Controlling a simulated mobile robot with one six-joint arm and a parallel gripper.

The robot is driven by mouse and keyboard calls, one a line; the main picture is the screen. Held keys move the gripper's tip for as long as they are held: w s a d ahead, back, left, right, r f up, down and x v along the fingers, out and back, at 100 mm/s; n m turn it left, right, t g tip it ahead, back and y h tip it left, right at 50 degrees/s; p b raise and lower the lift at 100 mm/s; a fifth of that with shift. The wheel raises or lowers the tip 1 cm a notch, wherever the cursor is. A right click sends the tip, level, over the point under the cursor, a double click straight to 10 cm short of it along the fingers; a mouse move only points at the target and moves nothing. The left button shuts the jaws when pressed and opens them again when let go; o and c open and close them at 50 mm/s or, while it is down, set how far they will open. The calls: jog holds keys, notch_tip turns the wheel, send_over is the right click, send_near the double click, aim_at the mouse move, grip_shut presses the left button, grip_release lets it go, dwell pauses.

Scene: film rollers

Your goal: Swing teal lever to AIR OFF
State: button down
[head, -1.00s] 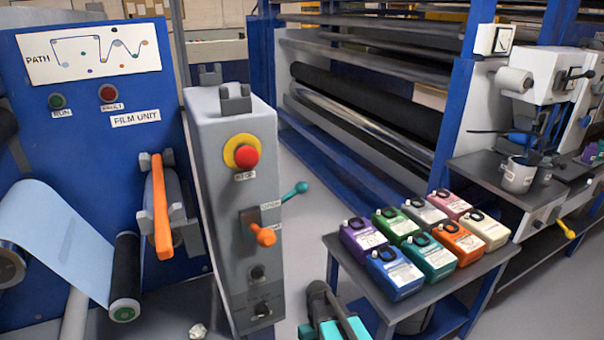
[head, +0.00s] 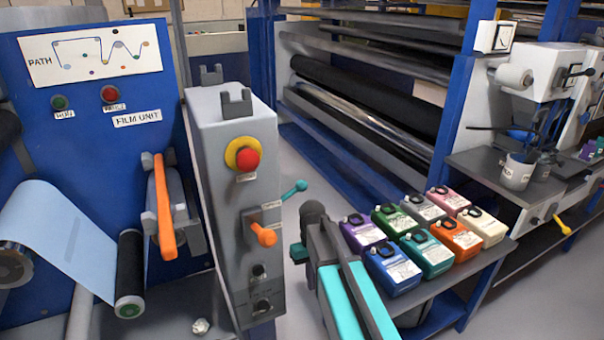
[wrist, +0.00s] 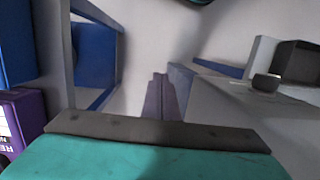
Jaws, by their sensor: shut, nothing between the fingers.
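A dark teal shape at the top edge of the wrist view may be the lever's knob.
The grey column (head: 222,130) carries a red stop button (head: 247,159) and an orange handle (head: 263,234). A dark table (head: 440,283) with several coloured jugs stands right of my arm. An orange bar (head: 164,205) is on the blue film unit. Open floor lies behind the lever.

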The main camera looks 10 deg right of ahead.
jog(key=w+r+t+p, duration=0.2)
jog(key=r, duration=1.3)
jog(key=w+r+t+p, duration=0.1)
jog(key=w+r+t, duration=0.1)
jog(key=r, duration=1.3)
jog(key=w+a+r+t+p, duration=0.1)
jog(key=w+r, duration=0.3)
jog(key=r, duration=1.1)
jog(key=shift+w+t+p, duration=0.25)
jog(key=shift+t+p, duration=0.35)
jog(key=shift+p, duration=0.2)
jog(key=shift+f, duration=0.25)
jog(key=p, duration=0.2)
send_near(300, 181)
jog(key=shift+p+x, duration=0.8)
jog(key=shift+x, duration=2.25)
jog(key=shift+d, duration=0.1)
jog(key=shift+f, duration=0.1)
jog(key=shift+f+y, duration=0.1)
jog(key=shift+y, duration=0.2)
